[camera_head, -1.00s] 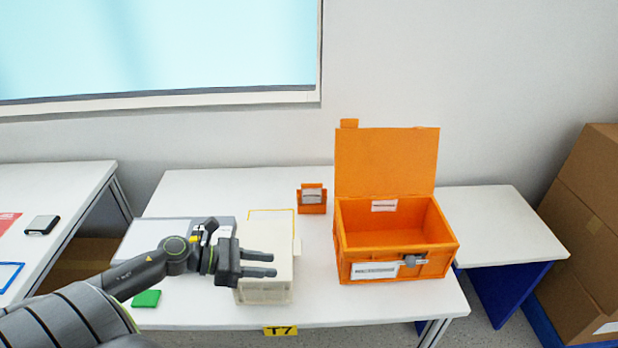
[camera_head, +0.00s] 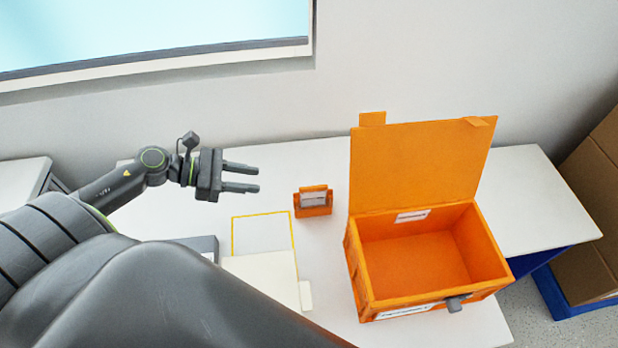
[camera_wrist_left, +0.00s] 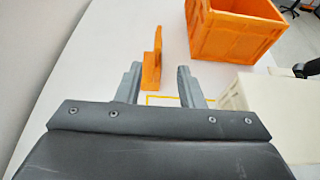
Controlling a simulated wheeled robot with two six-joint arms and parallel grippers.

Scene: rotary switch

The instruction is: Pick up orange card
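The orange card (camera_head: 314,189) stands upright in a small orange holder (camera_head: 313,211) with a pale label, near the back of the white table. My left gripper (camera_head: 258,178) is open and empty, to the left of the card, with its two fingers pointing right toward it. In the left wrist view the card (camera_wrist_left: 157,45) shows edge-on, beyond and between the two open fingertips of the gripper (camera_wrist_left: 161,68), apart from both. My right gripper is in neither current view.
An orange box (camera_head: 415,258) with its lid (camera_head: 420,165) raised stands right of the holder. A cream box (camera_head: 262,272) and a yellow outlined rectangle (camera_head: 262,233) lie in front. A wall rises behind the table. My own dark arm covers the lower left.

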